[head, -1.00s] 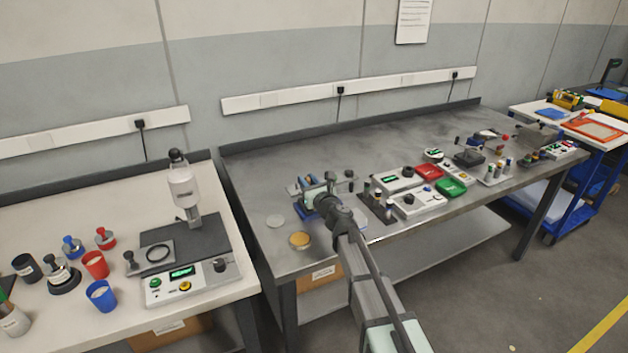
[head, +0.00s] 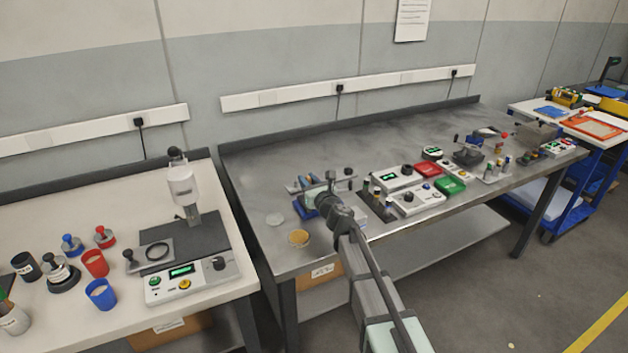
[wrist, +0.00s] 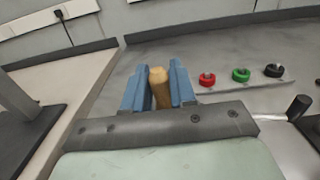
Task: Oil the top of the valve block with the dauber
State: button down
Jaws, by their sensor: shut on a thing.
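My gripper (wrist: 158,90) has blue fingers closed on a tan, wood-coloured rounded handle (wrist: 159,84), which looks like the dauber's. Its lower end is hidden behind the gripper body in the wrist view. In the head view my gripper (head: 309,198) is over the near left part of the grey bench (head: 262,190), and the held thing is too small to make out. I cannot clearly identify the valve block; my gripper and arm cover part of that area.
Red (wrist: 206,79), green (wrist: 241,75) and black (wrist: 273,70) round pieces stand in a row in the wrist view. Control boxes (head: 415,201) and red and green trays (head: 451,187) are right of my arm. The bench's back left is clear.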

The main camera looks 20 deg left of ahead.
jog(key=w+d, duration=0.3)
notch_tip(320, 180, up, 8)
dwell(0.7)
jog(key=shift+a, duration=0.1)
dwell(0.4)
